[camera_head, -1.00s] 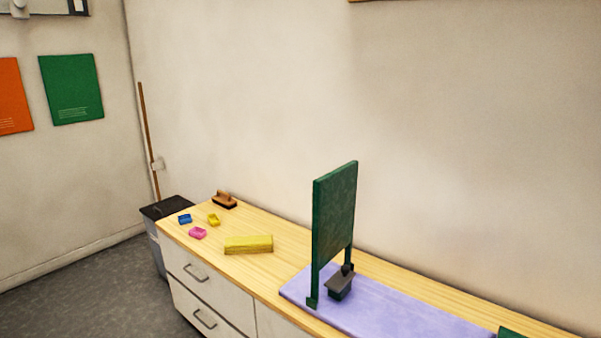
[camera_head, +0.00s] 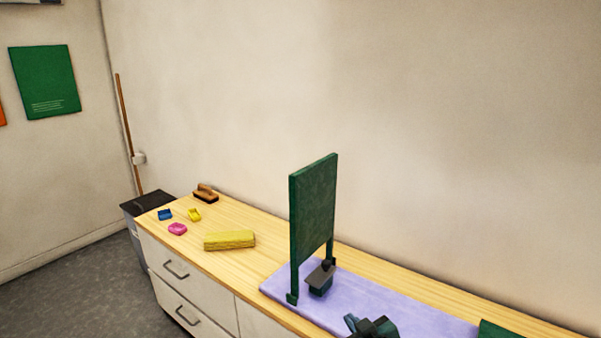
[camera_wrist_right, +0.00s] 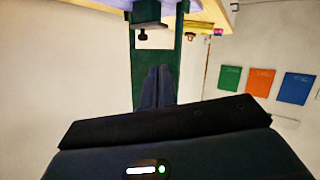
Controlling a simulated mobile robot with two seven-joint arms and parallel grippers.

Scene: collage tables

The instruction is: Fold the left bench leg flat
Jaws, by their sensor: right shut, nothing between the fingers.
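The left bench leg (camera_head: 312,210) is a dark green panel on two posts. It stands upright on a lilac mat (camera_head: 375,300). A dark grey block with a small knob (camera_head: 320,279) sits at its foot, between or just in front of the posts. My right gripper (camera_head: 368,322) shows at the bottom edge, to the right of the leg and apart from it. In the right wrist view its fingers (camera_wrist_right: 158,80) are together and empty, with the green leg (camera_wrist_right: 145,55) behind them. My left gripper is not in view.
Another green piece (camera_head: 495,329) lies at the lower right, cut by the frame. A yellow block (camera_head: 229,240), a pink piece (camera_head: 177,229), a blue piece (camera_head: 165,214), a small yellow piece (camera_head: 194,214) and a brush (camera_head: 206,194) lie left on the wooden top. A wall stands behind.

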